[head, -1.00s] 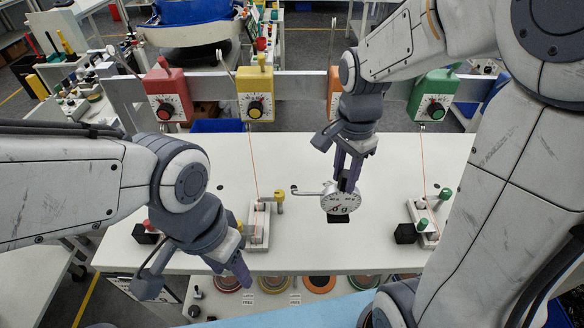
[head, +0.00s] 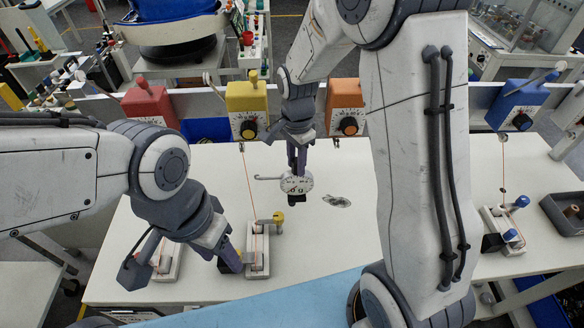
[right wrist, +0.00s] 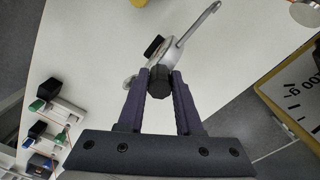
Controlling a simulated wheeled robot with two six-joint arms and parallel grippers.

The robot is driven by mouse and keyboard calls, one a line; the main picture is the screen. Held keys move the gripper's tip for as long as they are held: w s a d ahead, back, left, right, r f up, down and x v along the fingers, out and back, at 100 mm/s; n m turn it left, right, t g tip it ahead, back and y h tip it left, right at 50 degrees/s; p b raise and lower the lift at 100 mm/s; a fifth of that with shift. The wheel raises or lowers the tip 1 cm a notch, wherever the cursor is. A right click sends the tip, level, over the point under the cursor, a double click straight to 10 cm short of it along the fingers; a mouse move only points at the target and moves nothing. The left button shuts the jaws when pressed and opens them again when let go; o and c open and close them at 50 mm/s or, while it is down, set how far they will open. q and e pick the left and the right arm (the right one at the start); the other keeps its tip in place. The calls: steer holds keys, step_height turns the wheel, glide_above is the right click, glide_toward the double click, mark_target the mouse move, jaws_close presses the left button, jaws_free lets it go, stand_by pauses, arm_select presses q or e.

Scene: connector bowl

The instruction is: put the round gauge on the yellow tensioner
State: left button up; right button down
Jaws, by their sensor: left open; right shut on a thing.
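The round gauge (head: 296,184), with a white dial and a thin hooked arm to its left, is held above the white table. My right gripper (head: 297,168) is shut on it. In the right wrist view the jaws (right wrist: 160,82) grip its black knob (right wrist: 159,82), and its metal arm (right wrist: 200,23) points away. The yellow tensioner (head: 247,103) has a black and yellow dial and stands on the rail, behind and left of the gauge and apart from it. A yellow panel with a scale (right wrist: 296,92) fills the wrist view's right edge. My left gripper (head: 232,262) is open and empty beside a white bobbin holder (head: 259,261).
Red (head: 150,103), orange (head: 346,106) and blue (head: 522,104) tensioners also stand on the rail. An orange thread runs from the yellow tensioner down to the holder. A small silvery item (head: 337,201) lies right of the gauge. A grey bin (head: 566,214) stands far right.

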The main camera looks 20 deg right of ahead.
mark_target(292, 174)
steer(key=shift+w+a+f, duration=0.4)
steer(key=shift+w, duration=0.2)
step_height(292, 174, down, 3)
steer(key=shift+f+p, duration=0.1)
steer(key=shift+p, duration=0.7)
steer(key=shift+f, duration=0.55)
steer(key=c, duration=0.6)
jaws_free()
